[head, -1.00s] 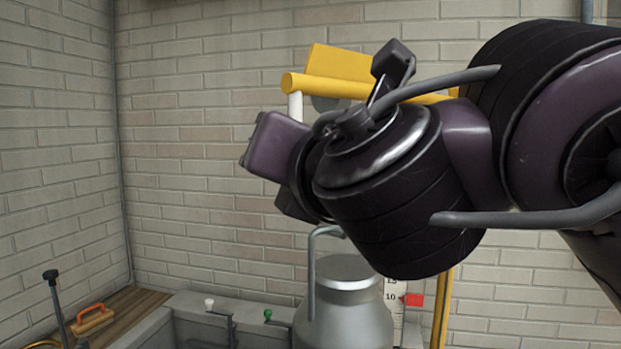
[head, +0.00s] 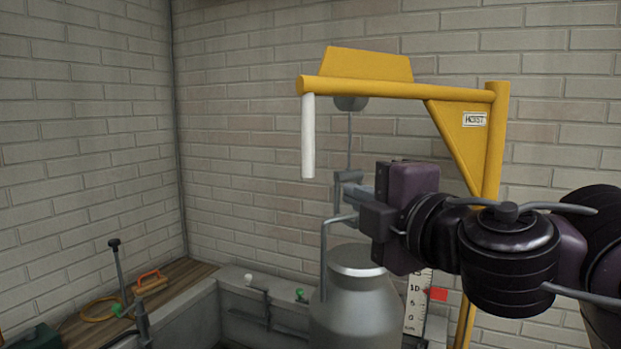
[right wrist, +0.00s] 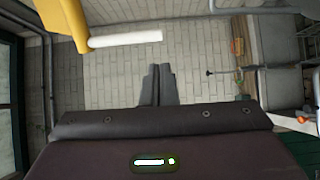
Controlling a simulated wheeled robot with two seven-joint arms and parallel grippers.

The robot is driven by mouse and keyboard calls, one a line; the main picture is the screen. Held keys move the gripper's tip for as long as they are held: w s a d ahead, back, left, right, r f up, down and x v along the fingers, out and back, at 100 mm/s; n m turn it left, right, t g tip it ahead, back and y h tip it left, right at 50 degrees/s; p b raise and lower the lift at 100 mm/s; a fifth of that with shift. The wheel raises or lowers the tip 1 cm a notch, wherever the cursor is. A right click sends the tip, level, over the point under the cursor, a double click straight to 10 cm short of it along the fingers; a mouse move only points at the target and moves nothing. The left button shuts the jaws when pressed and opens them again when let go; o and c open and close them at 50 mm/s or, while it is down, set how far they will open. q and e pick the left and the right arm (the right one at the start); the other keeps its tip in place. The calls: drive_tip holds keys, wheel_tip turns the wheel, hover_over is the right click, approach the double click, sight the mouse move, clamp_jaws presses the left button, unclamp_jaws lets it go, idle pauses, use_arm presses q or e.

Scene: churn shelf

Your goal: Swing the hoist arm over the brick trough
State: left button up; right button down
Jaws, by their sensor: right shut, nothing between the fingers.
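The yellow hoist arm (head: 400,89) reaches left from its upright post (head: 494,150), which carries a HOIST label. A white handle (head: 308,136) hangs from its free end. A cable drops from a grey pulley under the beam; its lower end is hidden near my fingers. My right gripper (head: 347,188) is shut and empty, below the beam and right of the handle, apart from it. In the right wrist view, its closed fingers (right wrist: 158,85) sit below the white handle (right wrist: 125,40). The grey trough (head: 205,300) is low at left, partly cut off. My left gripper is out of view.
A grey metal churn (head: 355,312) stands below my right gripper. A numbered scale with a red marker (head: 438,294) is right of it. An orange-handled brush (head: 150,281) and a yellow hose ring (head: 101,308) lie on a wooden ledge. Brick walls close the back and left.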

sight(310, 176)
drive_tip(key=p+x, duration=0.1)
drive_tip(key=x, duration=1)
drive_tip(key=shift+w+d, duration=0.1)
drive_tip(key=shift+w, duration=0.05)
drive_tip(key=shift+f, duration=0.1)
